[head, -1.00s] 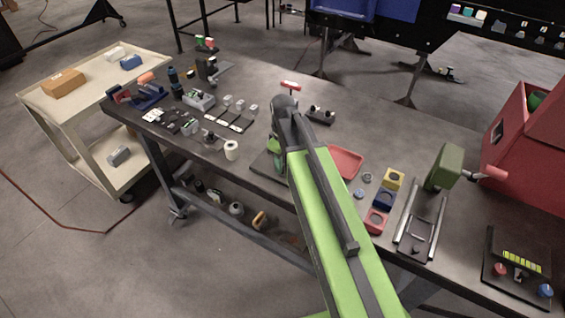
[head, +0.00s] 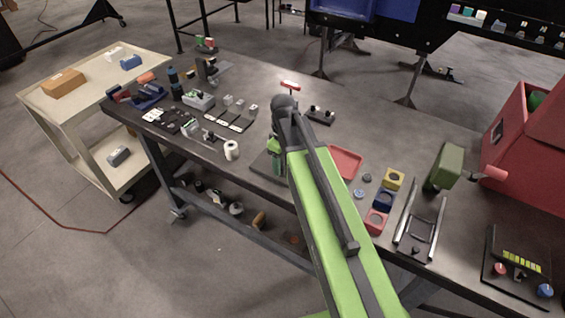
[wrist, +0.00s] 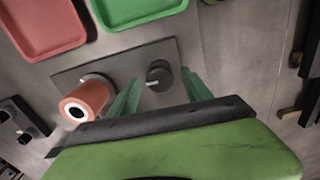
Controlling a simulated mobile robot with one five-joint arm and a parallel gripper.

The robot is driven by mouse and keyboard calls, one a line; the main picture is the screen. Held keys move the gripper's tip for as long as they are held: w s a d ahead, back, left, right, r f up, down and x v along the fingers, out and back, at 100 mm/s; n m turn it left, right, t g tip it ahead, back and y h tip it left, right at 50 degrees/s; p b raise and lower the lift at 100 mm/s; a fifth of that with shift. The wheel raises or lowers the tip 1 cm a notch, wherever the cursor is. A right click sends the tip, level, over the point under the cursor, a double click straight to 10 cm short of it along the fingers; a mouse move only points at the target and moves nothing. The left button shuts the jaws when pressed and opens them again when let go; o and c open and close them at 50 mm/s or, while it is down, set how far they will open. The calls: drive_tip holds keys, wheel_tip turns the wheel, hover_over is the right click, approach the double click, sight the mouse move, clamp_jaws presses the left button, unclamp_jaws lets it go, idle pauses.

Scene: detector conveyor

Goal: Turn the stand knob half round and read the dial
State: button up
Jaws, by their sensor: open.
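In the wrist view a dark round knob (wrist: 160,72) with a pale pointer mark stands on a flat dark plate (wrist: 118,68). My gripper (wrist: 161,76) has its two green fingers spread, one on each side of the knob; whether they touch it I cannot tell. An orange-red cylinder (wrist: 90,99) with a white ring and black centre is at the left of the same plate. No dial reading can be made out. In the head view my own arm covers most of this spot, and the knob is hidden.
In the wrist view a red tray (wrist: 42,28) and a green tray (wrist: 135,10) lie beyond the plate. A dark block (wrist: 22,120) is at the left edge. In the head view a white roll (head: 231,150) and several small items stand on the bench, and a red bin (head: 530,150) is at right.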

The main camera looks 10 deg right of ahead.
sight(283, 165)
wheel_tip(283, 165, up, 17)
drive_tip(key=p, duration=1.7)
drive_tip(key=shift+r, duration=0.15)
